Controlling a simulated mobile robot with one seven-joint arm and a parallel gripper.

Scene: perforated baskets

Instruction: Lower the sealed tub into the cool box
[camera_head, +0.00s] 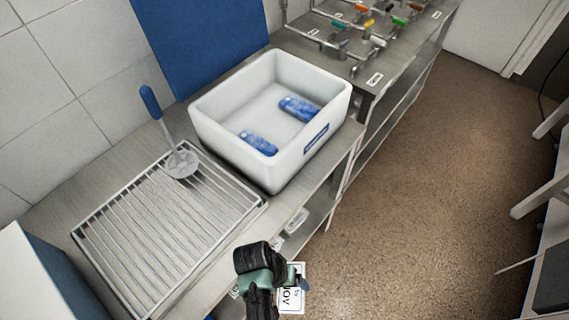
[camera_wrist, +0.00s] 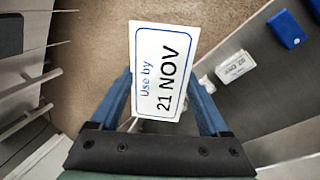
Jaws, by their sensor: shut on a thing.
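The cool box (camera_head: 209,130) is a white open-topped box on the steel counter in the head view, with two blue packs (camera_head: 299,108) (camera_head: 259,143) lying apart on its floor. My gripper (camera_head: 294,278) is in front of the counter, below and right of the box in the picture. In the wrist view my gripper (camera_wrist: 160,88) has its blue fingers on either side of a white flat-looking label card (camera_wrist: 161,65) reading "Use by 21 NOV". The card also shows in the head view (camera_head: 291,299). No tub shape can be made out behind it.
Valves and taps (camera_head: 365,30) stand on the counter beyond. A blue board (camera_head: 195,40) rises behind.

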